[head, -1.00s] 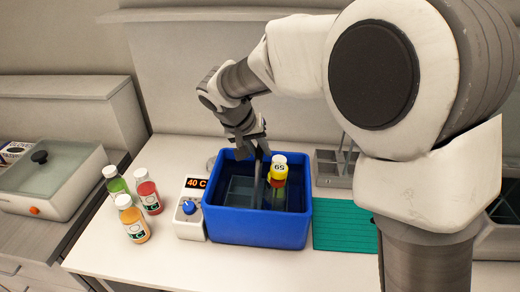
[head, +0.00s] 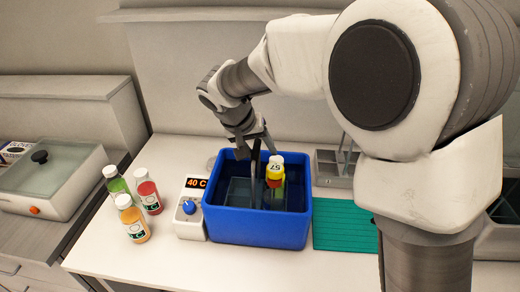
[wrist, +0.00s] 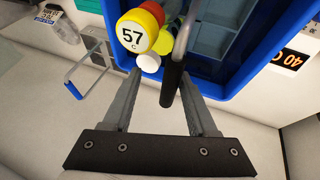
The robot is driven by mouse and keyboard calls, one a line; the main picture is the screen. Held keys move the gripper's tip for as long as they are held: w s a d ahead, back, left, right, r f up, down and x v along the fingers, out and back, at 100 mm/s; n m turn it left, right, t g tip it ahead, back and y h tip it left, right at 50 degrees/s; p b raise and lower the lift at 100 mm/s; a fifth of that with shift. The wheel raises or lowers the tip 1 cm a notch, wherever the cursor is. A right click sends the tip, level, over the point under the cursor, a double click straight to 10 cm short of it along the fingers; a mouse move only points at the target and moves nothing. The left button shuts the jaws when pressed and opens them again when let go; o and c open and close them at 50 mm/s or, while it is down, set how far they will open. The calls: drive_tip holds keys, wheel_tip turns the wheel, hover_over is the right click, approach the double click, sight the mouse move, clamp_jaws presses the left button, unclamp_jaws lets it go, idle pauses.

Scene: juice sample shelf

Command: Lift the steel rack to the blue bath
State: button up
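The blue bath (head: 258,232) stands on the table, also seen in the wrist view (wrist: 252,92). The steel rack (head: 240,190) sits inside it, with grey compartments visible and its lower part hidden. Its black handle (wrist: 171,86) rises on a wire bail in the wrist view. My gripper (head: 262,158) is above the bath, fingers spread. In the wrist view my gripper (wrist: 160,80) has one finger on each side of the handle, with gaps. A yellow tag reading 57 (wrist: 132,37) with red beside it is in the bath, by white and green caps.
A control box reading 40 C (head: 192,210) stands left of the bath. Juice bottles, green (head: 116,183), red (head: 148,192) and orange (head: 132,220), stand further left. A grey rack (head: 332,168) stands behind the clear green mat (head: 344,226). A lidded container (head: 50,180) is at far left.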

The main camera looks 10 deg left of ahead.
drive_tip(key=d+v, duration=0.1)
drive_tip(key=v, duration=1.6)
drive_tip(key=s+d+y, duration=0.1)
drive_tip(key=s+d, duration=0.2)
drive_tip(key=d, duration=0.6)
drive_tip(key=s+d, duration=0.4)
drive_tip(key=d, duration=0.4)
drive_tip(key=s+d+f+m+y, duration=0.1)
drive_tip(key=s+d+f+y, duration=0.1)
drive_tip(key=s+d+f, duration=0.5)
drive_tip(key=s+d, duration=0.2)
drive_tip(key=s, duration=0.1)
drive_tip(key=shift+d+t, duration=0.4)
drive_tip(key=shift+s+f, duration=0.1)
drive_tip(key=shift+c, duration=0.3)
